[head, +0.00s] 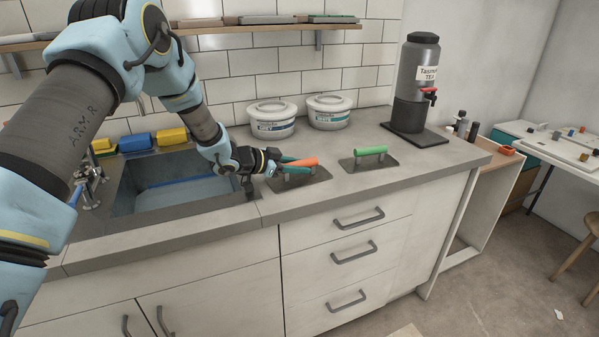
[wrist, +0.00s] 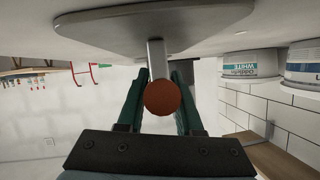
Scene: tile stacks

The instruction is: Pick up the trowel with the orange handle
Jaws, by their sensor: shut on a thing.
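The trowel with the orange handle (head: 305,162) is on the grey counter, right of the sink, its flat plate seeming to rest on the surface. My gripper (head: 290,166) reaches it from the left, with teal fingers on both sides of the handle. In the wrist view the round orange-brown handle end (wrist: 162,98) sits between the fingers of my gripper (wrist: 160,100), with the grey plate (wrist: 105,22) beyond. My gripper is shut on this handle. A second trowel with a green handle (head: 370,151) lies to the right, apart from my gripper.
Two white tubs (head: 272,127) stand behind the trowels by the tiled wall. A dark drink dispenser (head: 415,85) stands at the right. The sink (head: 170,185) is left of my gripper, with yellow and blue sponges (head: 137,142) behind it. The counter front is clear.

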